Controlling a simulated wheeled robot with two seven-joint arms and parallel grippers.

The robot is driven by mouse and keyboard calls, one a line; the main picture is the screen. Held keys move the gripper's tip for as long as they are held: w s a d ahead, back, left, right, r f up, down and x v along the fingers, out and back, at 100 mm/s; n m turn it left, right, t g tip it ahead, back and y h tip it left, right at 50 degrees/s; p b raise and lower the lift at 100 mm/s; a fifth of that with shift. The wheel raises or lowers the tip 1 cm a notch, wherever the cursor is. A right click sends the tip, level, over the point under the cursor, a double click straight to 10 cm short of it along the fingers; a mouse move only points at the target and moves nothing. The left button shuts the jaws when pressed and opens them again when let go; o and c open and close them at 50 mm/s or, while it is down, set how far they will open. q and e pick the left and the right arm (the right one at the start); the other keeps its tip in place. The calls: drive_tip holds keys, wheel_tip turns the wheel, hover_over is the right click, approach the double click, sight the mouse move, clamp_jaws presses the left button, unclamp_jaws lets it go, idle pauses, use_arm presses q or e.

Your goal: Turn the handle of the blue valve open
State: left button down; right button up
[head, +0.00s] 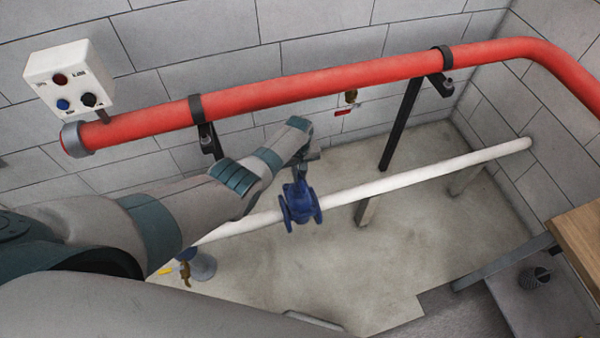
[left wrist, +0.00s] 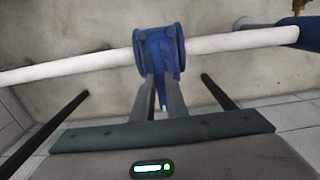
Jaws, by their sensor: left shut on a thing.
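The blue valve (head: 301,205) sits on a white pipe low over the floor; its flanged body also shows in the left wrist view (left wrist: 159,45). My left gripper (head: 305,162) reaches it from above, at the valve's top. In the left wrist view my gripper's two fingers (left wrist: 160,84) stand close together, with a blue part of the valve between them. The gripper is shut on this part, which appears to be the handle; the fingers and hand hide most of its shape. My right gripper is not in view.
The white pipe (head: 420,176) runs to the right wall. A thick red pipe (head: 320,82) runs above it on black supports. A control box (head: 69,77) hangs at left. A wooden-topped table (head: 578,243) stands at right. Another blue fitting (left wrist: 306,33) shows in the left wrist view.

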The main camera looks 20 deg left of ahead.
use_arm(q)
drive_tip(key=n, duration=0.3)
drive_tip(key=shift+s+d+n, duration=0.1)
drive_tip(key=shift+s+n, duration=0.1)
drive_tip(key=shift+n, duration=0.2)
drive_tip(key=n, duration=0.3)
drive_tip(key=shift+n+p, duration=0.3)
drive_tip(key=shift+p, duration=0.05)
drive_tip(key=n, duration=0.3)
drive_tip(key=shift+d+n, duration=0.1)
drive_tip(key=shift+n, duration=0.2)
drive_tip(key=n, duration=0.4)
drive_tip(key=shift+f+n, duration=0.1)
drive_tip(key=shift+n, duration=0.2)
drive_tip(key=n, duration=0.3)
drive_tip(key=shift+n+b, duration=0.3)
drive_tip(key=shift+b, duration=0.1)
drive_tip(key=n+b, duration=0.1)
drive_tip(key=n, duration=0.2)
drive_tip(key=shift+n, duration=0.3)
drive_tip(key=n+b, duration=0.1)
drive_tip(key=n, duration=0.2)
drive_tip(key=shift+n, duration=0.3)
drive_tip(key=shift+n+b, duration=0.85)
drive_tip(key=shift+n, duration=0.75)
drive_tip(key=shift+w, duration=0.1)
